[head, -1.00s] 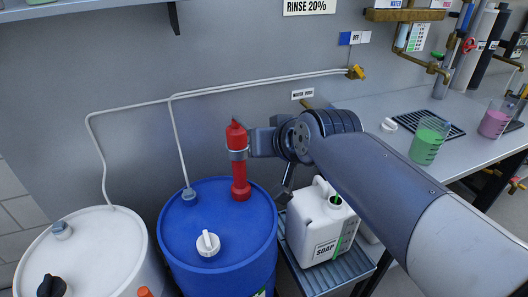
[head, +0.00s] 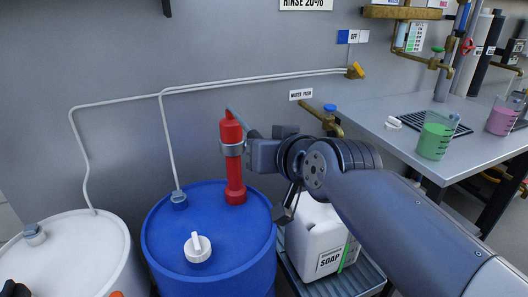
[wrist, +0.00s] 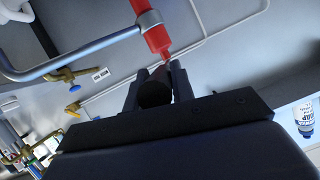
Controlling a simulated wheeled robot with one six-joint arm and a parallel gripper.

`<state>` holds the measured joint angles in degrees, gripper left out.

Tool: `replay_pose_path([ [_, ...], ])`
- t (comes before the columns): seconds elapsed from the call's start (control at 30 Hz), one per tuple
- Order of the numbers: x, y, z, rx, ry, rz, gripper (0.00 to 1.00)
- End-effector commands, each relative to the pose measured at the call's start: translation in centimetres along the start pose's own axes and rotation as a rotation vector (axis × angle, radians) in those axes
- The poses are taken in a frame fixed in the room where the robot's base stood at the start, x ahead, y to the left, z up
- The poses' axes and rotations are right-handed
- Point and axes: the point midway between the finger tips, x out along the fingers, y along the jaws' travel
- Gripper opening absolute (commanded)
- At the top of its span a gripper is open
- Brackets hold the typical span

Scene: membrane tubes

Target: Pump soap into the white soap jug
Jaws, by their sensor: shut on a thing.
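The red pump (head: 235,170) stands upright on the blue drum (head: 165,240). A grey lever (head: 241,121) slopes down to the right from its top. My gripper (wrist: 155,88) is shut on the dark end of the pump lever, just right of the pump in the head view. The wrist view shows the red pump (wrist: 152,32) with a grey spout pipe (wrist: 75,58) leading left. The white soap jug (head: 318,240), labelled SOAP with a green strip on its side, stands upright below my arm. My arm hides its mouth and the spout's end in the head view.
A white drum (head: 75,260) stands left of the blue drum. The jug is on a low grey ribbed stand (head: 355,282). A bench (head: 400,150) at right holds beakers of green (head: 434,142) and pink (head: 502,121) liquid. A brass tap (head: 328,120) is behind my arm.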

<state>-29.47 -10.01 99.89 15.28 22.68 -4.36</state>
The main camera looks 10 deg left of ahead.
Motion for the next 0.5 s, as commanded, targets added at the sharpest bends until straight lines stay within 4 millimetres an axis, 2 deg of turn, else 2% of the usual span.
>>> replay_pose_path([
  [0.37,0.01,0.00,0.03,0.000,0.001,0.000,0.00],
  [0.4,0.01,0.00,0.03,0.000,0.001,0.000,0.24],
  [0.5,0.01,0.00,0.03,0.000,0.001,0.000,0.32],
])
